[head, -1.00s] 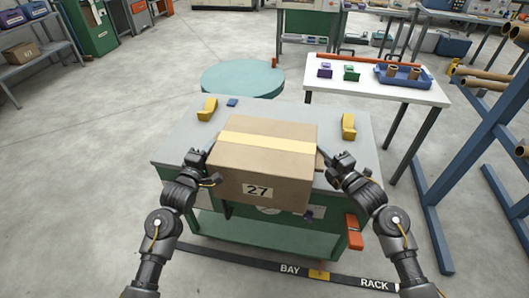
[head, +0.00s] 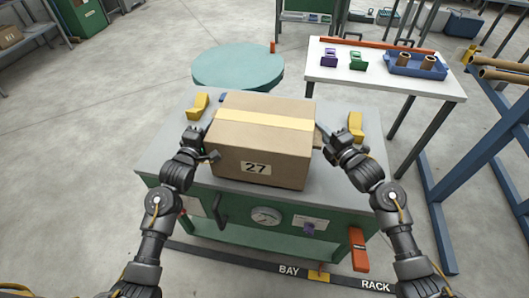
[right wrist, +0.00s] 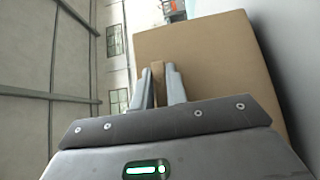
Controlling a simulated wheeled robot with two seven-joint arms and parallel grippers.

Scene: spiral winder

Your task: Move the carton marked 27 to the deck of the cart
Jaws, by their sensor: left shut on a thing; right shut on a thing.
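The brown carton (head: 262,142) marked 27, with a pale tape strip, is between my two grippers over the grey top of a green cabinet (head: 160,160). It looks level and close to the top; I cannot tell whether its underside touches. My left gripper (head: 208,138) is shut at its left side, the grip point partly hidden. My right gripper (head: 324,137) is at its right side. In the right wrist view its fingers (right wrist: 158,88) are shut on a brown tab of the carton (right wrist: 205,60). I cannot make out a wheeled cart.
Yellow blocks (head: 197,106) (head: 355,126) stand on the cabinet top on either side. A round teal table (head: 238,67) is behind. A white table (head: 385,84) with a blue tray (head: 417,65) is at back right. A blue rack (head: 485,150) stands right. Floor at left is clear.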

